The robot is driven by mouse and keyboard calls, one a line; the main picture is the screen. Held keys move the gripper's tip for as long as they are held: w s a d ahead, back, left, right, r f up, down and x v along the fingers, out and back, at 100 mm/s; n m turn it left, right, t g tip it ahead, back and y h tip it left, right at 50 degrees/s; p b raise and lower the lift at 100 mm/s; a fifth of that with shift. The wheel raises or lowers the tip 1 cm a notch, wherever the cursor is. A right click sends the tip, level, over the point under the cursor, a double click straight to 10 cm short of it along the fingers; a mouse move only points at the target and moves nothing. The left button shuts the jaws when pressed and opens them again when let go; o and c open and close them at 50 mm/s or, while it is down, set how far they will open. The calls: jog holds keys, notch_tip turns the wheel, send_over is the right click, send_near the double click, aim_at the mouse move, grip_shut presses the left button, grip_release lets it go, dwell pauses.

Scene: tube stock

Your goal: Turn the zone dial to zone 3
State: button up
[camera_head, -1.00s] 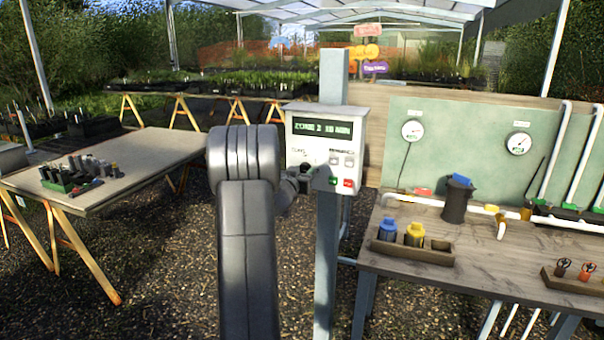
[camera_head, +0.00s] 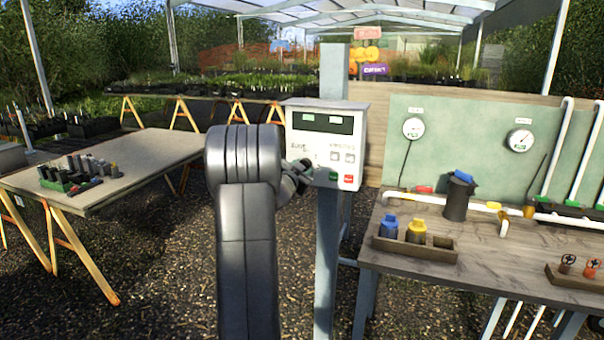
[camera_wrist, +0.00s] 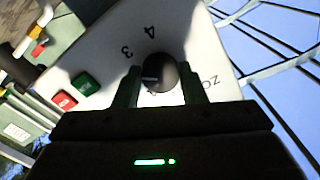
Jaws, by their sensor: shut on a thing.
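The zone dial (camera_wrist: 158,74) is a round black knob on the white control box (camera_wrist: 105,38). My gripper (camera_wrist: 160,88) is shut on it, with a finger on either side. The printed 3 and 4 show above and to the left of the knob in the wrist view. A pale mark on the knob points roughly left there, but its exact setting is hard to tell. In the head view the control box (camera_head: 318,150) stands on a grey post, its display (camera_head: 320,123) dark with no readable text. My gripper (camera_head: 297,176) is at its left side, and my arm hides the dial.
A green button (camera_head: 333,176) and a red button (camera_head: 348,179) sit low on the box, close to my gripper. A workbench (camera_head: 480,262) with pipes and gauges stands at right. A table (camera_head: 130,160) with small parts stands at left.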

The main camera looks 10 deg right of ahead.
jog(key=shift+m+b, duration=0.8)
jog(key=shift+m, duration=1.1)
jog(key=o, duration=1)
jog(key=b+v, duration=0.2)
jog(key=v, duration=1.2)
jog(key=shift+w, duration=0.1)
